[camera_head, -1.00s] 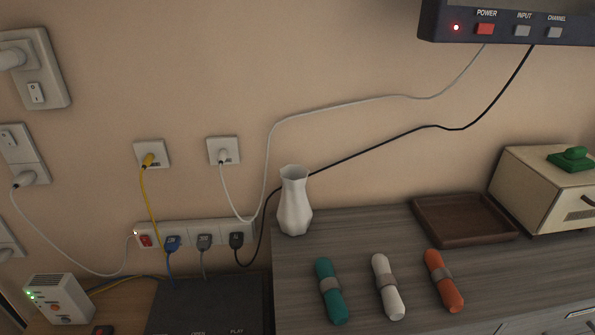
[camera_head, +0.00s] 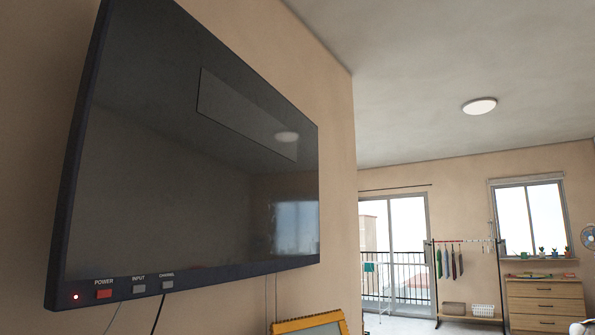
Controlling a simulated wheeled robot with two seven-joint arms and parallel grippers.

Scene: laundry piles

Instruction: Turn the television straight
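The television (camera_head: 190,190) hangs on the wall at the left of the head view. Its screen is dark, with reflections of a window and the ceiling lamp. It is seen at a steep angle, and I cannot tell how far it is tilted. A small red light glows at its lower left corner, beside a red POWER button (camera_head: 103,294) and grey INPUT and CHANNEL buttons. Cables hang below it. Neither of my grippers is in view.
A yellow-framed item (camera_head: 310,325) shows below the television. Past the wall corner are a balcony door (camera_head: 408,245), a clothes rack (camera_head: 450,262), a wooden drawer chest (camera_head: 547,300), a window (camera_head: 531,217) and a fan (camera_head: 588,237). Floor shows near the balcony door.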

